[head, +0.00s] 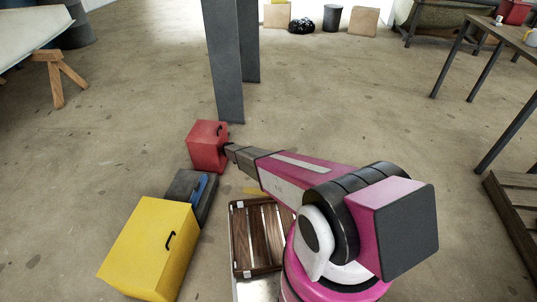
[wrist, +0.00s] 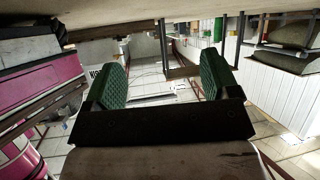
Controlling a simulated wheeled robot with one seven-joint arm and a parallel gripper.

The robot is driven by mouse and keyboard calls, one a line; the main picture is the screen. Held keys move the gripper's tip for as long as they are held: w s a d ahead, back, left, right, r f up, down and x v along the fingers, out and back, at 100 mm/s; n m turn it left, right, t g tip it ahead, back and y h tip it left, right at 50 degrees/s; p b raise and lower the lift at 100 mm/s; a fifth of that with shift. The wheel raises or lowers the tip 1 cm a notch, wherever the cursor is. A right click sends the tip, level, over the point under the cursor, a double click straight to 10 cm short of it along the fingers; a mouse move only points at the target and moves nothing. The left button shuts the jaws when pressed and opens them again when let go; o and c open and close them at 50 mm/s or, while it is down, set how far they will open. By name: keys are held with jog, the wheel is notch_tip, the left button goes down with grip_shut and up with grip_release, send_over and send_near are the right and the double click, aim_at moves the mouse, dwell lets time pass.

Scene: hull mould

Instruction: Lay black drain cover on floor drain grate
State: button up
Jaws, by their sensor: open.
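I cannot make out the black drain cover or the floor drain grate in either view. My gripper (head: 230,152) is beside the red box in the head view, at the end of my outstretched magenta arm. In the wrist view, its two green-padded fingers (wrist: 163,78) stand wide apart with nothing between them. My arm hides part of the floor in the head view.
A red box (head: 205,147), a dark case with a blue item (head: 181,186) and a yellow box (head: 150,248) stand to the left. A slatted wooden crate (head: 235,245) is beside my base. A grey post (head: 223,70) rises behind. Open floor lies left and right.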

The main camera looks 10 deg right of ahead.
jog(key=s+d+r+n+y, duration=0.3)
jog(key=s+r+n, duration=0.3)
jog(key=s+r, duration=0.6)
jog(key=s+d+r+n+t+y, duration=0.1)
jog(key=s+d+r+n+y, duration=0.2)
jog(key=s+r, duration=1)
jog(key=s+d+r+n+t+y, duration=0.1)
jog(key=s+d+r+n+y, duration=0.3)
jog(key=s+r+n, duration=0.6)
notch_tip(320, 180, up, 8)
jog(key=s+y, duration=0.2)
jog(key=s, duration=0.1)
jog(key=shift+r, duration=0.15)
